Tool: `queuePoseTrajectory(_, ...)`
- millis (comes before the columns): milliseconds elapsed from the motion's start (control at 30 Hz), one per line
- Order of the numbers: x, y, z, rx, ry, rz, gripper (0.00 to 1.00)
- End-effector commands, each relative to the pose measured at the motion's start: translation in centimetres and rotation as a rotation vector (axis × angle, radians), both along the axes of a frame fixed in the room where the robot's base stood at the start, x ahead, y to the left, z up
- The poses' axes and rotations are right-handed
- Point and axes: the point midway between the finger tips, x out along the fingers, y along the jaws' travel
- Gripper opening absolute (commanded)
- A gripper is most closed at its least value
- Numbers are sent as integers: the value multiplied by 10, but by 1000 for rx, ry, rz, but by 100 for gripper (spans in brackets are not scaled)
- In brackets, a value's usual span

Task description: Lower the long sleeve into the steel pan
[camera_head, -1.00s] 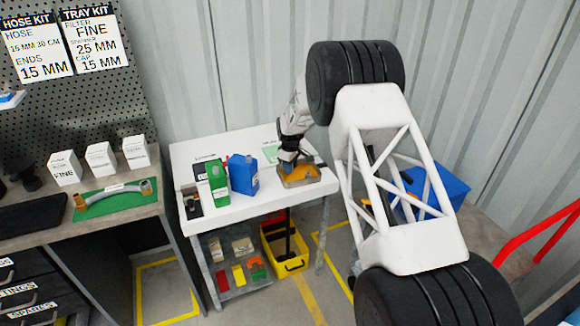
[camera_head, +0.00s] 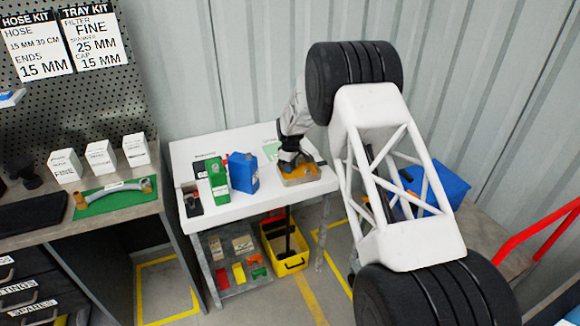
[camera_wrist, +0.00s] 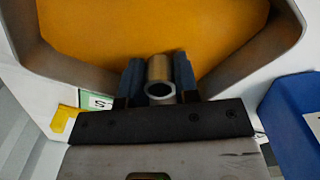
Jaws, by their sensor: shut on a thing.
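The sleeve (camera_wrist: 160,72) is a short brass-coloured tube with a hollow, silvery near end. In the wrist view my gripper (camera_wrist: 158,80) is shut on it, one blue-grey finger on each side. The steel pan (camera_wrist: 268,42) is a grey-walled tray with amber-orange contents, spread behind and around the sleeve in that view. In the head view the pan (camera_head: 302,182) stands at the right end of the white table, with my gripper (camera_head: 289,164) over its left back part. The sleeve is hidden there. I cannot tell whether its far end touches the amber contents.
A blue jug (camera_head: 243,174) and a green bottle (camera_head: 217,180) stand on the white table (camera_head: 255,206) left of the pan. The jug also shows close at right in the wrist view (camera_wrist: 292,112). A yellow bin (camera_head: 290,264) stands below.

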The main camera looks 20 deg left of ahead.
Motion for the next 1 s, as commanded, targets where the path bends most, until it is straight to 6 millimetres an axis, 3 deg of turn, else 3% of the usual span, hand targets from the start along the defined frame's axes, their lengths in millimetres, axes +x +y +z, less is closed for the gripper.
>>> queuePoseTrajectory(233, 0, 0, 0, 0, 0, 0, 5)
queuePoseTrajectory(267, 0, 0, 0, 0, 0, 0, 33)
queuePoseTrajectory(433, 0, 0, 0, 0, 0, 0, 58)
queuePoseTrajectory(767, 0, 0, 2, 0, 0, 0, 58)
queuePoseTrajectory(1000, 0, 0, 19, 0, 0, 0, 58)
